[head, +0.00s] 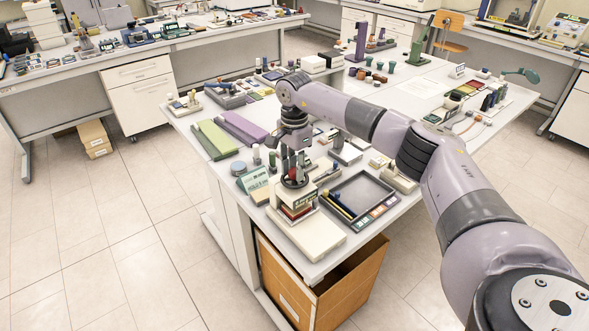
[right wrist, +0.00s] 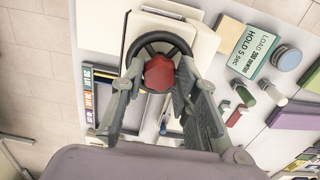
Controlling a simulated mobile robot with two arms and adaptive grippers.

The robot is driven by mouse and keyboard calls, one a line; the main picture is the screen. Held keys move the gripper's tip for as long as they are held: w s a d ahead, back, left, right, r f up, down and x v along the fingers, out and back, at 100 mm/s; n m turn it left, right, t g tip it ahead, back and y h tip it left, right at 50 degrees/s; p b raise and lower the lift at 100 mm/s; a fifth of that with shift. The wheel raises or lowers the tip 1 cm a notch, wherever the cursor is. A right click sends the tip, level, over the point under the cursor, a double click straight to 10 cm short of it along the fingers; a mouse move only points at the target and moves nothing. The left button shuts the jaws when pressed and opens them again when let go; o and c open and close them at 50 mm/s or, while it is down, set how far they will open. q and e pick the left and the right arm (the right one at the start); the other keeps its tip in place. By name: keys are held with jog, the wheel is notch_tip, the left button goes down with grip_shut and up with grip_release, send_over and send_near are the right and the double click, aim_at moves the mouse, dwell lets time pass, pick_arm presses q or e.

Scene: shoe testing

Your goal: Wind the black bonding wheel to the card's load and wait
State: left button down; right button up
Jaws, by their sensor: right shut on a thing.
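The black bonding wheel (right wrist: 166,37) has a red hub (right wrist: 161,74) and sits on top of a small cream press (head: 282,197). It also shows in the head view (head: 294,183), partly hidden under my right gripper (head: 295,172). My right gripper comes down from above, and its fingers (right wrist: 160,66) are closed about the hub, inside or at the wheel's rim. The pale green card (right wrist: 256,47) reads LOAD 200, a small blurred unit, and HOLD 5 sec. It stands just left of the press in the head view (head: 256,181). My left gripper is not in view.
A grey tray (head: 385,205) with pens lies right of the press. Green and purple slabs (head: 242,128) lie at the bench's left edge, near a blue-grey round tin (head: 238,168). Small bottles stand close behind the press. An open wooden drawer (head: 335,290) is below.

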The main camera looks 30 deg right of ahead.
jog(key=m+b, duration=0.1)
jog(key=m, duration=0.2)
jog(key=shift+m, duration=0.3)
jog(key=m, duration=0.3)
jog(key=shift+w+m, duration=0.1)
jog(key=shift+m, duration=0.2)
jog(key=m+b, duration=0.1)
jog(key=m, duration=0.2)
jog(key=shift+m, duration=0.4)
jog(key=m, duration=0.3)
jog(key=shift+d+m, duration=0.1)
jog(key=shift+m, duration=0.2)
jog(key=m, duration=0.6)
jog(key=shift+r, duration=0.1)
jog(key=m, duration=0.7)
jog(key=o, duration=1.2)
jog(key=shift+c, duration=0.2)
